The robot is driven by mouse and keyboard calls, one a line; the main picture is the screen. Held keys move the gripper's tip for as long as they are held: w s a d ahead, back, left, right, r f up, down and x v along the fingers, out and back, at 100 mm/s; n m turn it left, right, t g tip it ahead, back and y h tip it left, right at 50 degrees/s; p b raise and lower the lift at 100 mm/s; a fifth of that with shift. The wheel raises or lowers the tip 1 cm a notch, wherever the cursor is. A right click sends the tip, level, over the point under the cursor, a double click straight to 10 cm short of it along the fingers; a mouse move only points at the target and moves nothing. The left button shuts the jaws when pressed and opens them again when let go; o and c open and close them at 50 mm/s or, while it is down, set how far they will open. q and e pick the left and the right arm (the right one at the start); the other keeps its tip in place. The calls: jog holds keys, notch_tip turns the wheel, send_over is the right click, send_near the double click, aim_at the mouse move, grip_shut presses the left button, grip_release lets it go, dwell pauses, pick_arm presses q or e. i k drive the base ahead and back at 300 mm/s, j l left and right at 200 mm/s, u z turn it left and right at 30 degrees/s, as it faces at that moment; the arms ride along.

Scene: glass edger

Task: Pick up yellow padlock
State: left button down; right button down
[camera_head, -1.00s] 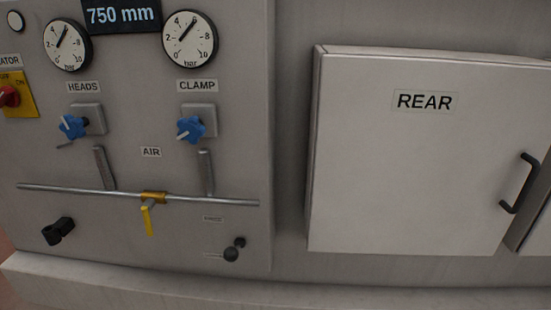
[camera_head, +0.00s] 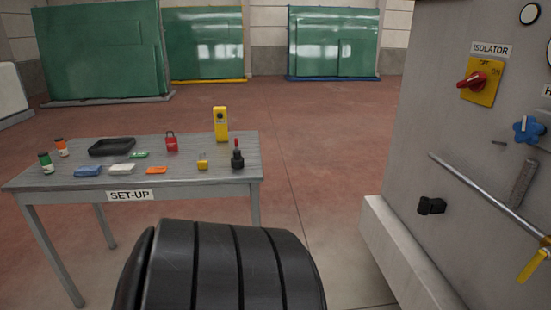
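A small yellow padlock (camera_head: 202,162) sits on the grey set-up table (camera_head: 225,183), near its front right part. A larger red padlock-like item (camera_head: 171,142) stands further back to its left. A tall yellow device (camera_head: 220,123) stands behind it, and a dark bottle-shaped tool with a red top (camera_head: 237,154) is to its right. Neither gripper shows in the head view.
The table also holds a black tray (camera_head: 111,147), a blue item (camera_head: 88,170), an orange item (camera_head: 156,170) and two small bottles. A black ribbed rounded thing (camera_head: 225,265) fills the near foreground. The machine panel (camera_head: 440,130) stands at right. Floor between table and machine is clear.

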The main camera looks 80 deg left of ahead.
aim_at(202, 164)
jog(key=u, duration=3)
jog(key=i+z, duration=0.1)
jog(key=i, duration=1.55)
